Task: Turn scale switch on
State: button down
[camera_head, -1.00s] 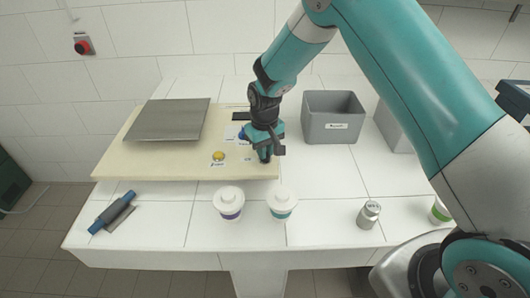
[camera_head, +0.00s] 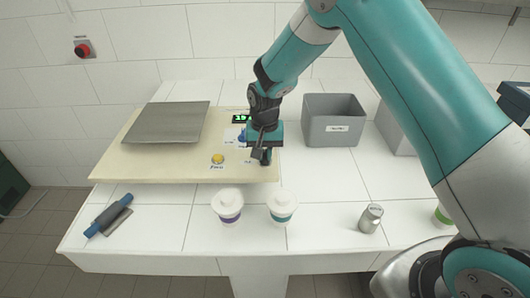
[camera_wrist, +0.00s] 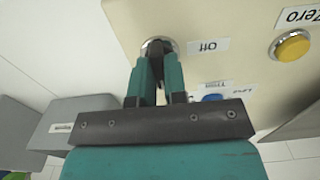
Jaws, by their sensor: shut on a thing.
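The scale has a cream body (camera_head: 125,165) with a grey metal plate (camera_head: 168,122) on top. Its display (camera_head: 241,118) shows lit green characters. The scale switch (camera_wrist: 158,43) is a dark knob in a round metal ring, beside an "Off" label (camera_wrist: 209,46) in the wrist view. My gripper (camera_wrist: 158,68) is shut on the switch knob, which is mostly hidden between the fingers. In the head view my gripper (camera_head: 261,156) points down at the scale's front right corner, hiding the switch.
A yellow button (camera_head: 218,159) labelled Zero and a blue button (camera_head: 242,137) are close by on the panel. A grey bin (camera_head: 333,122) stands right of the scale, a metal shaker (camera_head: 370,218) at front right.

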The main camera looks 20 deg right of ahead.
aim_at(265, 154)
dwell(0.3)
jog(key=c, duration=1.2)
grip_release()
jog(key=shift+o, duration=0.2)
jog(key=shift+r, duration=0.1)
notch_tip(265, 154, up, 17)
jog(key=b, duration=0.3)
jog(key=shift+r, duration=0.15)
